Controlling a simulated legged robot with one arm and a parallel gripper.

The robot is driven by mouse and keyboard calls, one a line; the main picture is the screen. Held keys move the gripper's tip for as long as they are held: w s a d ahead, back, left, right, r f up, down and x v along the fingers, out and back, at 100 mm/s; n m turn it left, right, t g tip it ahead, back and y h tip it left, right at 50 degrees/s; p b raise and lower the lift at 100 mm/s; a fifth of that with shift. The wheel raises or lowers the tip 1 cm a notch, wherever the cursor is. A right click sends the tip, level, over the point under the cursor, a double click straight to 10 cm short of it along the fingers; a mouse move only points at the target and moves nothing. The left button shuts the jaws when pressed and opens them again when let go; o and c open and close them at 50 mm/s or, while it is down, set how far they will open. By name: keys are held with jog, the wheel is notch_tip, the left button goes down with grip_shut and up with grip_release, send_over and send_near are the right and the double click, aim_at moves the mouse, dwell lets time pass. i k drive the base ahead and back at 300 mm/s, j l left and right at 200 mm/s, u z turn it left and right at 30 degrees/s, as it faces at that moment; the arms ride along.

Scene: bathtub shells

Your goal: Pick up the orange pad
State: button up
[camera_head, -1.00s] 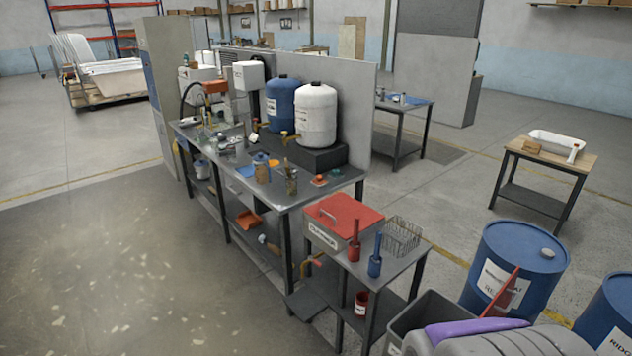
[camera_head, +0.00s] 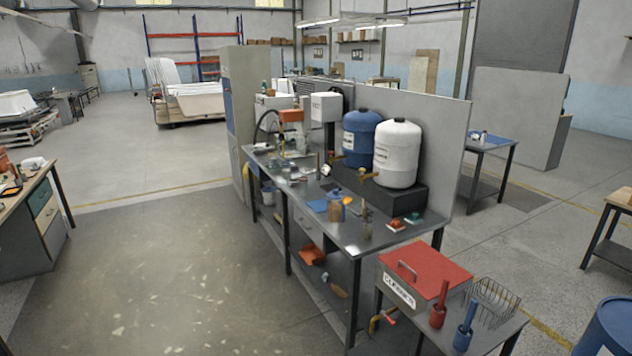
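A small flat orange-red piece (camera_head: 396,225), which looks like the orange pad, lies on the near right end of the long grey workbench (camera_head: 352,232). A small dark teal piece (camera_head: 413,218) lies just to its right. Both are small in the picture, so their exact shape is hard to tell. A larger orange object (camera_head: 312,256) rests on the bench's lower shelf and looks like a dustpan. My gripper is not in view.
Blue (camera_head: 359,136) and white (camera_head: 397,155) tanks stand behind on a black block. A side table with a red-lidded box (camera_head: 425,273) and a wire basket (camera_head: 492,300) adjoins the bench's near end. The floor (camera_head: 170,270) left of the bench is clear.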

aim_at(395, 226)
jog(key=i+j+u, duration=0.35)
jog(key=i, duration=0.5)
jog(key=i+u, duration=0.3)
jog(key=i, duration=0.6)
jog(key=i+z, duration=0.25)
jog(key=i, duration=0.2)
jog(key=i+j+z, duration=0.25)
jog(key=i, duration=0.2)
jog(key=i+j+z, duration=0.2)
jog(key=i, duration=0.25)
jog(key=i+l+z, duration=0.15)
jog(key=z, duration=0.25)
jog(key=i+z, duration=0.45)
jog(key=z, duration=0.3)
jog(key=i+z, duration=0.25)
jog(key=z, duration=0.15)
